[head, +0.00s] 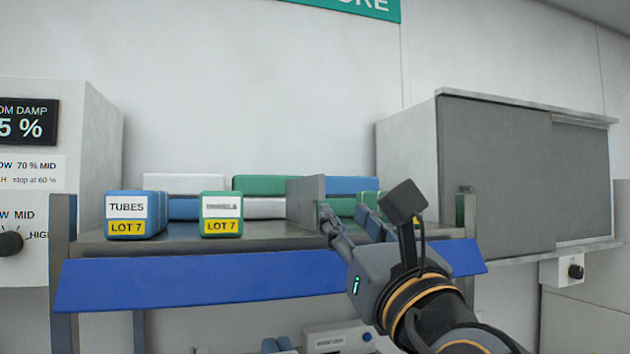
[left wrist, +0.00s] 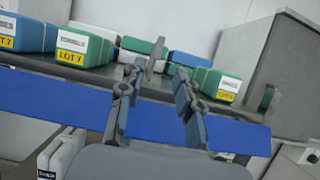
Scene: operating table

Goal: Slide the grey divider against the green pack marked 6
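The grey divider (head: 305,200) stands upright on the shelf, right of the middle; it also shows in the left wrist view (left wrist: 154,60). My left gripper (head: 345,213) is in front of the shelf, near the divider's right side in the head view. In the left wrist view its fingers (left wrist: 157,80) are spread and empty, with the divider showing beyond the gap. A green pack with a yellow label (left wrist: 217,82) lies right of the fingers; its number is too small to read. In the head view my gripper mostly hides it. My right gripper is not in view.
Left of the divider stand a blue TUBES pack (head: 130,213) and a green pack (head: 221,213), both LOT 7. White, green and blue packs lie behind. The shelf (head: 270,235) has a blue front strip (head: 200,283). A grey cabinet (head: 495,180) stands at right.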

